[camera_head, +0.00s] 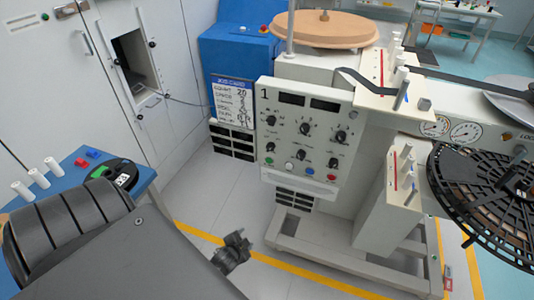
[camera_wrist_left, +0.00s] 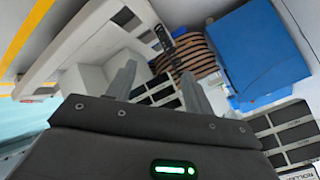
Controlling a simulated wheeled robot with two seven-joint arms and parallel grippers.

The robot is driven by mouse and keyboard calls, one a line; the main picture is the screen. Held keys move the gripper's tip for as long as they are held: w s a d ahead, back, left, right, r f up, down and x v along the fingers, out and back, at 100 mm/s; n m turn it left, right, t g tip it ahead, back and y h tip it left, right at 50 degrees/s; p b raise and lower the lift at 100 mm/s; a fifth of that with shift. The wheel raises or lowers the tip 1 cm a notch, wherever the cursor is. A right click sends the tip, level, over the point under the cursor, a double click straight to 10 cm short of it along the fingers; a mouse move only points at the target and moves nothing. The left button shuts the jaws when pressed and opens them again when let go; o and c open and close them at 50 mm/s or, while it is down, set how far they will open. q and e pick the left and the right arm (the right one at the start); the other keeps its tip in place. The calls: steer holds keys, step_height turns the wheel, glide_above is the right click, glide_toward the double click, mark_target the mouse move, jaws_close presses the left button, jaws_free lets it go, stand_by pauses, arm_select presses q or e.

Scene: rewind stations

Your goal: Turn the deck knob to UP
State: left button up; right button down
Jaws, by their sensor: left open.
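The control panel (camera_head: 290,100), marked 1, stands on the machine in the middle of the head view. It carries several black knobs, one of them at its upper right (camera_head: 341,136), and a row of coloured buttons below. The labels are too small to read, so I cannot tell which knob is the deck knob or where it points. My left gripper (camera_head: 241,244) is low in front of the machine, left of and below the panel, apart from it. In the left wrist view its two fingers (camera_wrist_left: 158,72) are spread with nothing between them. My right gripper is not seen.
A blue cabinet (camera_head: 238,48) with a job card (camera_head: 232,98) stands left of the panel. A black reel (camera_head: 490,195) juts out at right. A blue table (camera_head: 68,183) is at left. Floor between table and machine is clear, with a yellow line.

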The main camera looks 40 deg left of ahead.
arm_select(q)
steer(key=w+a+r+t+y+b, duration=0.1)
steer(key=w+r+t, duration=0.1)
steer(key=w+r, duration=0.45)
steer(key=w+a+r+t, duration=0.1)
steer(key=w+r+t, duration=0.15)
steer(key=r, duration=0.65)
steer(key=t+y+b, duration=0.1)
steer(key=t, duration=0.2)
glide_toward(269, 150)
steer(key=x, duration=0.8)
steer(key=shift+d, duration=0.1)
steer(key=shift+w+a, duration=0.2)
steer(key=shift+w, duration=0.5)
steer(key=c, duration=0.9)
steer(key=shift+c, duration=0.4)
